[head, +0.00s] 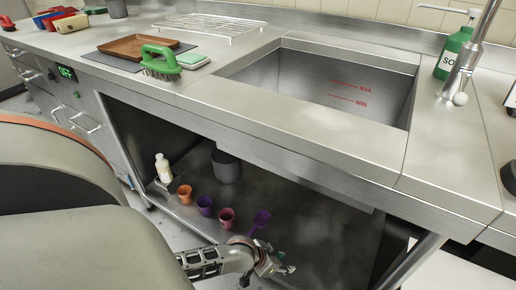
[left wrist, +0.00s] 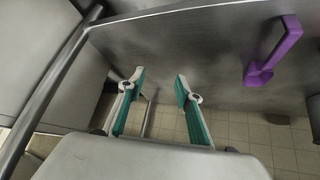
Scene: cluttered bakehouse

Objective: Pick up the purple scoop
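The purple scoop (head: 262,218) rests on the metal lower shelf under the sink counter, at the right end of a row of small cups. In the left wrist view the purple scoop (left wrist: 284,48) is at the upper right, to the right of both fingers. My left gripper (head: 277,264) is at the shelf's front edge, nearer to me than the scoop and apart from it. In the left wrist view my left gripper (left wrist: 160,80) is open, with its teal-padded fingers spread and nothing between them. I make out no right gripper.
On the lower shelf stand an orange cup (head: 184,194), a purple cup (head: 205,205), a reddish cup (head: 227,218), a grey pot (head: 226,166) and a cream bottle (head: 163,168). The counter's front edge (head: 270,148) overhangs the shelf. Bare shelf lies right of the scoop.

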